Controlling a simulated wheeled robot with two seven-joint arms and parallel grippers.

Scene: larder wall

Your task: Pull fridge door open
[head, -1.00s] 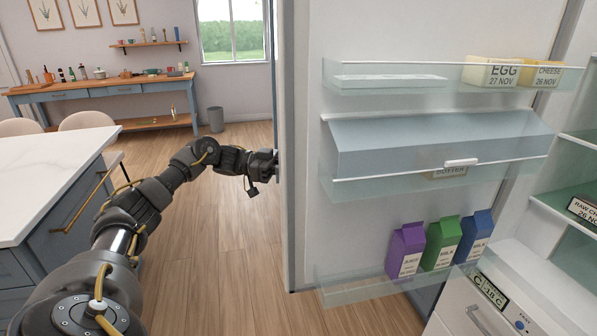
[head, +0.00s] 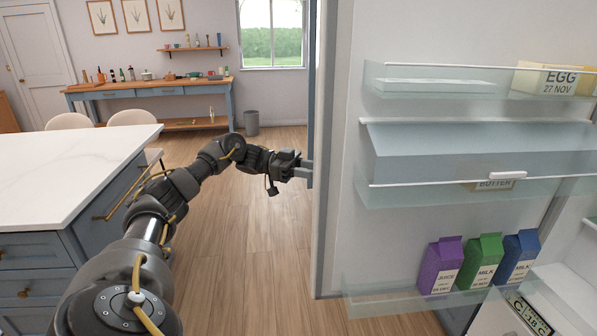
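The fridge door (head: 345,215) stands open in the head view. Its inner side faces me, with clear shelves, and its free edge is on the left. My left gripper (head: 306,172) is at the outer side of that edge, about mid-height. Part of its grey fingers shows just left of the edge, and the tips are hidden by the door. I cannot tell whether they are open or shut, or whether they touch a handle. No handle shows. My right gripper is not in view.
Purple, green and blue cartons (head: 482,262) stand on the low door shelf; an egg box (head: 545,78) is on the top one. A white-topped island (head: 70,170) is at left, close to my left arm. Wooden floor between island and door is clear. A bin (head: 251,122) stands far back.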

